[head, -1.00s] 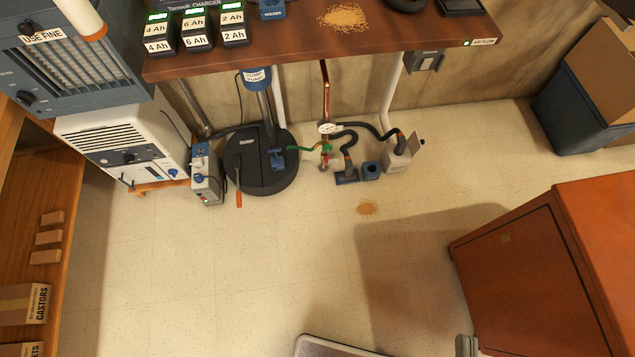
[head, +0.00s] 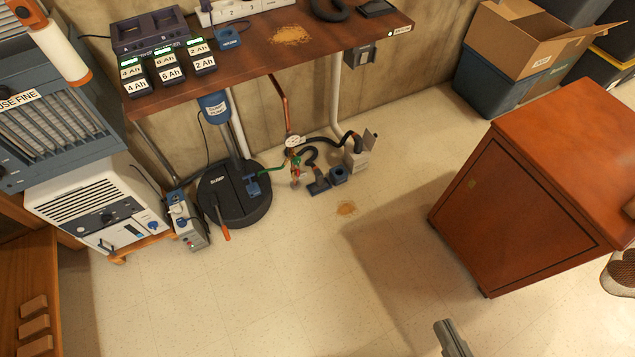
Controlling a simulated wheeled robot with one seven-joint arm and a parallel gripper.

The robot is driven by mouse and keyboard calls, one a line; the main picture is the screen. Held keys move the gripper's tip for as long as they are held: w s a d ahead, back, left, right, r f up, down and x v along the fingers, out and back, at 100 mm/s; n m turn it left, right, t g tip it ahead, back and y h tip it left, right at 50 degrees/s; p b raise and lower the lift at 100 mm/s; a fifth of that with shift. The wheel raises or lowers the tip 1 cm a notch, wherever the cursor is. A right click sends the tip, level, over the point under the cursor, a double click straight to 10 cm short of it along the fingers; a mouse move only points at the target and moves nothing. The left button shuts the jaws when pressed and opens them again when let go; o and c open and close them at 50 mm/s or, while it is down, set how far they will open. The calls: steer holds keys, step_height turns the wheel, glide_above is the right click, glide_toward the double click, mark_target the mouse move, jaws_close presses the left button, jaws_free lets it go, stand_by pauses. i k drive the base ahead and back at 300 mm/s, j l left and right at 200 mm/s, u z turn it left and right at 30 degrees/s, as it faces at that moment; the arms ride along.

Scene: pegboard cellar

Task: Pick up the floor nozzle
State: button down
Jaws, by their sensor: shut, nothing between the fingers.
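The floor nozzle (head: 319,185) is a small dark blue head lying on the floor under the workbench, joined to a black ribbed hose. A small blue block with an opening (head: 338,175) sits just right of it. My gripper (head: 446,326) shows only as a grey tip at the bottom edge, shut and empty. It is well apart from the nozzle, nearer the camera and to the right.
The workbench (head: 270,62) overhangs the back, with chargers on top. A black round sump lid (head: 235,195) and a small grey unit (head: 187,222) stand left of the nozzle. A reddish wooden cabinet (head: 500,215) stands right.

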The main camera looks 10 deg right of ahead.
mark_target(320, 184)
steer(key=i+j+z, duration=0.25)
steer(key=i+j, duration=0.2)
steer(key=i+j+z, duration=0.3)
steer(key=i+j, duration=0.2)
steer(key=i+j+z, duration=0.25)
steer(key=i+j, duration=0.2)
steer(key=j, duration=0.2)
steer(key=i+j+z, duration=0.2)
steer(key=i+j, duration=0.3)
steer(key=i, duration=0.15)
